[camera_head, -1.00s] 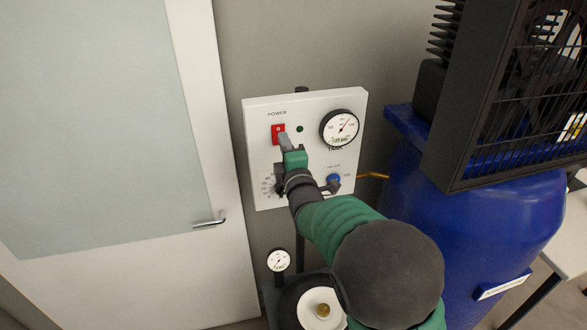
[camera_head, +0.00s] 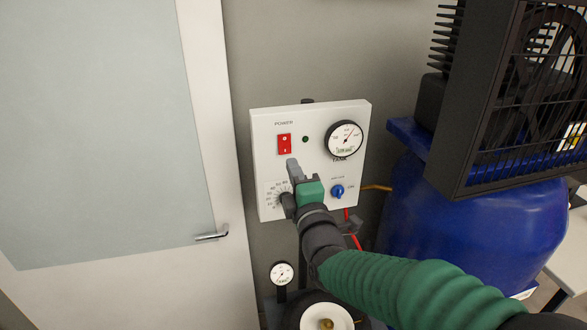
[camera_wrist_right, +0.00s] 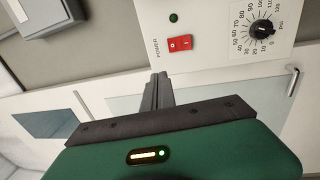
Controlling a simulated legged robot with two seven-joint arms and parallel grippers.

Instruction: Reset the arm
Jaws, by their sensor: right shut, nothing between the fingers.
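My right gripper (camera_head: 293,166) is shut and empty, in front of the white control panel (camera_head: 262,165) on the wall. Its tip shows just below the red power switch (camera_head: 284,144) in the head view. In the right wrist view, the shut fingers (camera_wrist_right: 158,88) point toward the panel, with a visible gap between them and the red switch (camera_wrist_right: 181,43). The panel also carries a small dark green lamp (camera_head: 305,139), a round gauge (camera_head: 344,139) and a blue knob (camera_head: 337,191). The gripper partly hides the black dial (camera_head: 286,198) at the lower left. My left gripper is not in view.
A large blue tank (camera_head: 440,225) with a black caged unit (camera_head: 505,100) on top stands right of the panel. A door with a metal handle (camera_head: 212,235) is at left. A small gauge (camera_head: 282,273) sits below the panel, and a red hose (camera_head: 355,232) hangs beneath it.

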